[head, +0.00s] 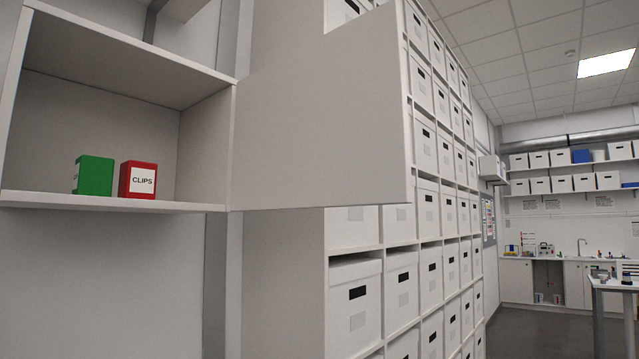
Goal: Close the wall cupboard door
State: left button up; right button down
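The white wall cupboard (120,203) is at the left of the head view, with its front open. Its door (320,120) hangs from the cupboard's right side and is swung wide out to the right, its plain face toward me. Inside, on the cupboard's floor, a green box (94,176) stands at the left and a red box (138,180) labelled CLIPS stands close to its right. The door hides part of the shelving behind it. Neither of my grippers shows in the head view.
A tall shelf unit of white storage boxes (355,300) stands behind and to the right of the door. Farther right, a table (613,285) stands on open floor (540,330), with a counter and wall shelves at the back. Nothing shows between the door and the cupboard opening.

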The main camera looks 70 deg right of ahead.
aim_at(325, 124)
jog(key=u, duration=0.75)
jog(key=k, duration=1.1)
jog(key=z, duration=0.95)
